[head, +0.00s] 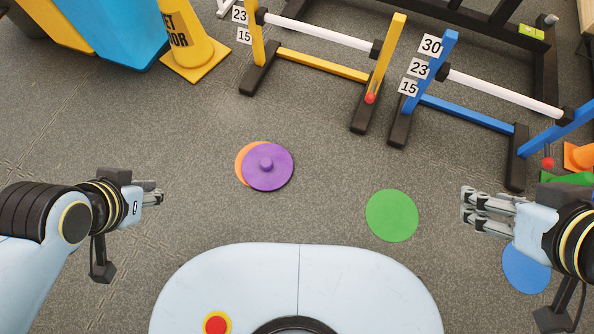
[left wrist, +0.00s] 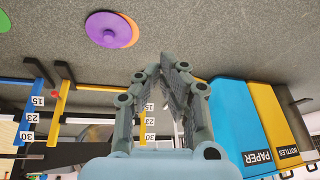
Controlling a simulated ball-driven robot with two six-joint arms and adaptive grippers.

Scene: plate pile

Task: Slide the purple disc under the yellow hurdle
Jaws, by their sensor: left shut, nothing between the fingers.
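The purple disc (head: 280,172) with a knob on top lies on the floor, partly over an orange disc (head: 241,166). It also shows at the top of the left wrist view (left wrist: 103,35). The yellow hurdle (head: 322,66) stands beyond it, with a white crossbar above a yellow beam and dark feet. My left gripper (head: 153,193) is shut and empty, left of the purple disc and apart from it; its fingers also show in the left wrist view (left wrist: 166,68). My right gripper (head: 468,208) is at the right, away from the disc; its finger opening is unclear.
A green disc (head: 392,216) and a blue disc (head: 525,268) lie flat on the right. A blue hurdle (head: 466,114) stands right of the yellow one. A yellow floor sign (head: 196,50) and bins (head: 118,30) stand back left. Floor between the purple disc and yellow hurdle is clear.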

